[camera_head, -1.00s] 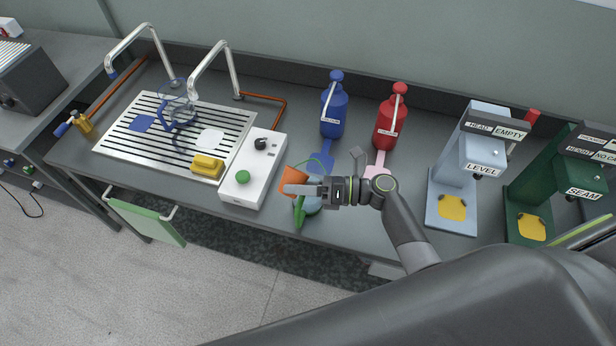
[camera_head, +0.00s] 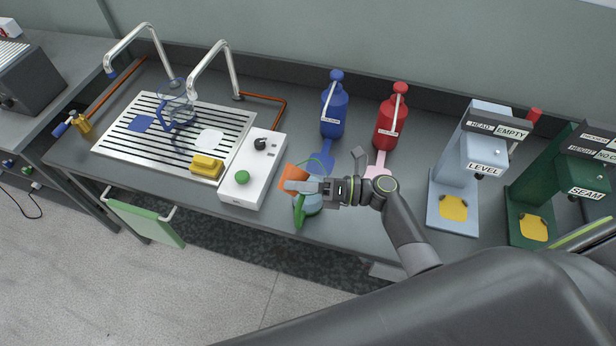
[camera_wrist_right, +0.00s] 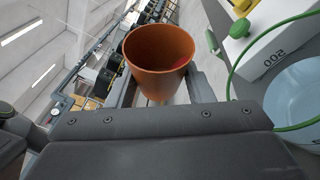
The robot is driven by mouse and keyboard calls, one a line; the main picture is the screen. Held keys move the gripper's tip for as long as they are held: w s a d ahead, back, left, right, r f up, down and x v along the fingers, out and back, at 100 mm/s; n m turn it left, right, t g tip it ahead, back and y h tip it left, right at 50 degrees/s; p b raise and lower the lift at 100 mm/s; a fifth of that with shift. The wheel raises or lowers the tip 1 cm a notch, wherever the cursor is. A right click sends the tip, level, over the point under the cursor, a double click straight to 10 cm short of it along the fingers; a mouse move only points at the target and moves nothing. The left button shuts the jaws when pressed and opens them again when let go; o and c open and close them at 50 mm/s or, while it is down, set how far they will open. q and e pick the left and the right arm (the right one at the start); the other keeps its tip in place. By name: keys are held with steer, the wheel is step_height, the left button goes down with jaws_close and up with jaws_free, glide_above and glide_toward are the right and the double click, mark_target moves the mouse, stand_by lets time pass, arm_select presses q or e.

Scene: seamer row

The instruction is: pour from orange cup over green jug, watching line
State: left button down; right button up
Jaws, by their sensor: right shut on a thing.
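My right gripper (camera_head: 308,187) is shut on the orange cup (camera_head: 292,176). In the right wrist view the cup (camera_wrist_right: 158,48) is between the two fingers, its open mouth facing the camera, with a reddish patch inside. The cup looks tilted in the head view. The green jug (camera_head: 300,214), a pale see-through body with green handle and rim, stands below the gripper and is partly hidden by it. In the right wrist view the jug (camera_wrist_right: 297,95) is at the right, beside the cup. No stream or level line can be made out. My left gripper is out of view.
A white control box (camera_head: 253,172) with a green button stands left of the jug. A yellow sponge (camera_head: 206,165) lies on the slatted drain tray (camera_head: 120,148). Blue (camera_head: 333,108) and red (camera_head: 389,122) pump bottles stand behind. Two machines (camera_head: 448,180) are at the right.

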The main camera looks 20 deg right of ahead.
steer(key=shift+d+r+m+b, duration=0.1)
steer(key=shift+r+m+b, duration=0.25)
steer(key=shift+m, duration=0.45)
steer(key=shift+w+d+r+m+t+y+p, duration=0.25)
steer(key=shift+w+d+m+t+y+p, duration=0.25)
steer(key=shift+m, duration=0.4)
stand_by(0.6)
steer(key=shift+w+d+r+m+p, duration=0.2)
steer(key=shift+m+p, duration=0.25)
steer(key=shift+m, duration=0.15)
stand_by(0.3)
